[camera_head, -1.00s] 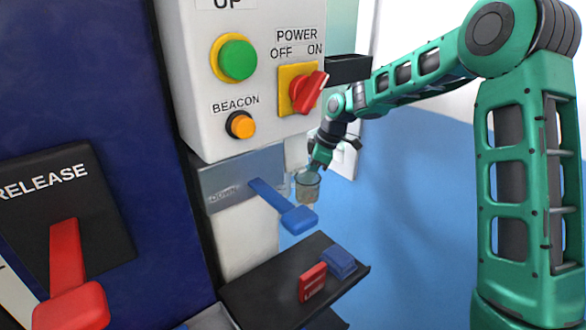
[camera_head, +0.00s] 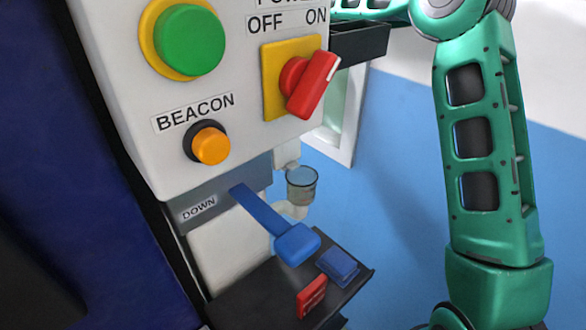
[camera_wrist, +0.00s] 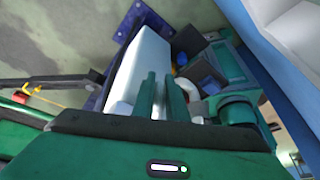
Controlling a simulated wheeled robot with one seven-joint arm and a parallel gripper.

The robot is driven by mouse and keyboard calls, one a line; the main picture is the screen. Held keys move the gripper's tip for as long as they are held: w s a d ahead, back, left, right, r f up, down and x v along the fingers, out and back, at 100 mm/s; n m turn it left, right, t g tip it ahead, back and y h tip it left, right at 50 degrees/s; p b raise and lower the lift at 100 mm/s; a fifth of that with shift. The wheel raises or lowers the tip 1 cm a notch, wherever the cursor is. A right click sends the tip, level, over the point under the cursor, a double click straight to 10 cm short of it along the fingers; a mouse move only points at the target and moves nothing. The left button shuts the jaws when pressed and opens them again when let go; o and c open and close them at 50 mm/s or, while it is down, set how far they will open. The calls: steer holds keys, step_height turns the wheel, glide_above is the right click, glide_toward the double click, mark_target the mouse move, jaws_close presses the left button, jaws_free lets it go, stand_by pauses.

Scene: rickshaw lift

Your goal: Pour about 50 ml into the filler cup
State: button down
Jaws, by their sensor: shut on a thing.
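The filler cup (camera_head: 302,187) is a small clear cup on a white curved pipe, beyond the blue lever in the head view. The pipe shows through or below its lower part, and I cannot tell the liquid level. My gripper is out of the head view. In the wrist view the two green fingers of my gripper (camera_wrist: 162,97) stand close together with a narrow gap. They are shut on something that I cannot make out. A white block (camera_wrist: 145,62) shows beyond the fingers; I cannot tell whether they touch it.
A white control box (camera_head: 225,110) carries a green button, an orange beacon button and a red power switch (camera_head: 312,84). A blue lever (camera_head: 275,225) sticks out below it. A black shelf (camera_head: 250,300) holds a red block (camera_head: 311,297) and a blue block (camera_head: 338,266).

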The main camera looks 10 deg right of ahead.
steer(key=s+r+n, duration=0.1)
steer(key=r, duration=0.3)
steer(key=s+r+n+h, duration=0.1)
steer(key=r+n, duration=0.1)
steer(key=r, duration=0.2)
steer(key=s+a+r+n+h, duration=0.1)
steer(key=r+n, duration=0.1)
steer(key=r, duration=0.2)
steer(key=shift+s+a, duration=0.1)
steer(key=shift+s, duration=0.15)
steer(key=shift+s+r, duration=0.1)
